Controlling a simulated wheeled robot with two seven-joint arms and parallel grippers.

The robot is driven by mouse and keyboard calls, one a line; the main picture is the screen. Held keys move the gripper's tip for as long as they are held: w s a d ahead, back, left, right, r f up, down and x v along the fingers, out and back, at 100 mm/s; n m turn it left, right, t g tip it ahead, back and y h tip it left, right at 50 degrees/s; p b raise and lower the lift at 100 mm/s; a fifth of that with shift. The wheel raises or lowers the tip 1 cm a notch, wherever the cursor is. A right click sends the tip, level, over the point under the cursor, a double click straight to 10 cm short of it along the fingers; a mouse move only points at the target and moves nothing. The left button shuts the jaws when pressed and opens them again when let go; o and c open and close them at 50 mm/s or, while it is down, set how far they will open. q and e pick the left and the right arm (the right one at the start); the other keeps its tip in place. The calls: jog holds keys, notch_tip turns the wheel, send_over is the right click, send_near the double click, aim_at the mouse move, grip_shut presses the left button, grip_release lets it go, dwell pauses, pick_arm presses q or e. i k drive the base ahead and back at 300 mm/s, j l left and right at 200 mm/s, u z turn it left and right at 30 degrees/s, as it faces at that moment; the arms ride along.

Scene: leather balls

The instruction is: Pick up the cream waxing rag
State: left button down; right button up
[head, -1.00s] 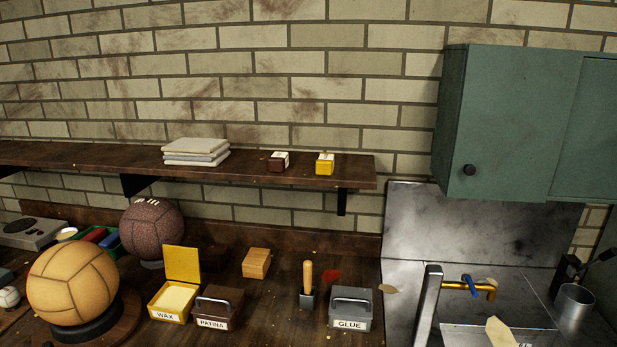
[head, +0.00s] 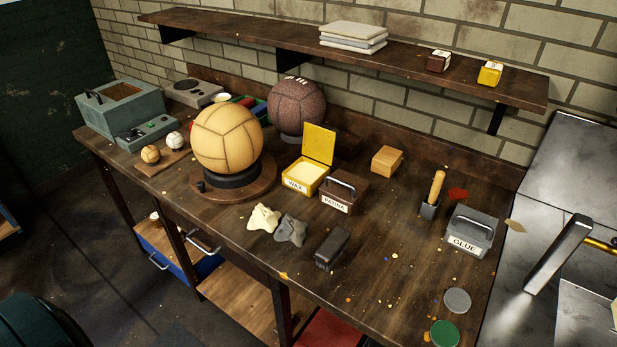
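The cream waxing rag (head: 263,218) lies crumpled on the workbench (head: 390,255), in front of the large tan ball's stand. A grey rag (head: 290,230) lies close against its right side. The open yellow wax box (head: 305,176) stands behind the rags.
A tan ball (head: 227,137) sits on a round stand left of the wax box. A dark brush or block (head: 332,248), the patina box (head: 343,192) and the glue box (head: 470,232) stand to the right. A shelf (head: 400,60) runs above.

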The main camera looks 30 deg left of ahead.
aim_at(262, 217)
jog(key=u, duration=1.3)
